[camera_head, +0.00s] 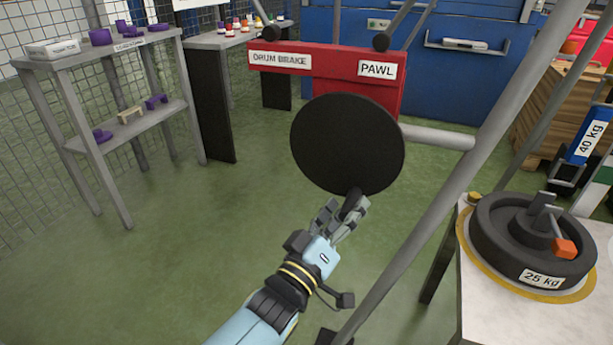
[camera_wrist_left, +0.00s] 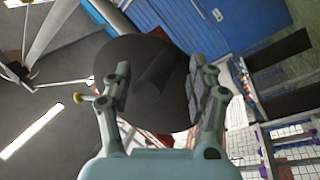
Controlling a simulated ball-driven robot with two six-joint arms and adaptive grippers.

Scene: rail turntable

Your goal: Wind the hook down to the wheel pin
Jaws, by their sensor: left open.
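A black winch disc (camera_head: 347,143) is mounted on a red housing (camera_head: 330,62) labelled DRUM BRAKE and PAWL. A dark handle (camera_head: 352,203) sticks out near the disc's lower edge. My left gripper (camera_head: 344,216) is open at this handle. In the left wrist view the handle (camera_wrist_left: 158,78) lies between the spread fingers (camera_wrist_left: 160,90), with the disc behind it; contact cannot be told. A black wheel (camera_head: 505,245) labelled 25 kg lies on a table at the right, with a grey upright part and an orange block (camera_head: 564,248) on top. I cannot make out the hook. My right gripper is not in view.
A grey diagonal post (camera_head: 470,165) stands between the disc and the wheel table (camera_head: 480,320). A grey shelf (camera_head: 110,50) with purple parts is at the left. A blue cabinet (camera_head: 470,85) stands behind. The green floor at lower left is clear.

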